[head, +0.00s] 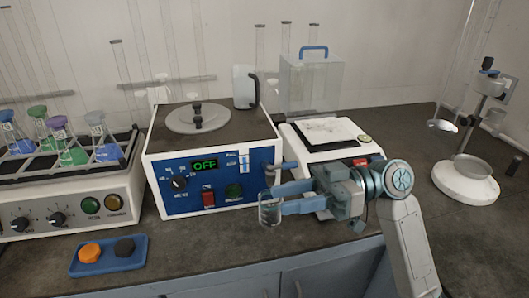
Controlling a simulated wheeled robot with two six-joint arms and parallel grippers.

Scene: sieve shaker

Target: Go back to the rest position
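My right gripper (275,198) reaches in from the right, in front of the blue-faced machine. Its two fingers are spread apart and point left. A small clear glass vessel (270,215) stands upright at the fingertips, near the front of the counter; I cannot tell whether the fingers touch it. My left gripper is not in view.
The sieve shaker (222,186) reads OFF and has a grey lid on top. A balance (330,150) is behind my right gripper. A flask shaker (80,195) and blue tray (85,268) are left. A white-based stand (465,185) is right. Dark counter (400,135) lies bare between.

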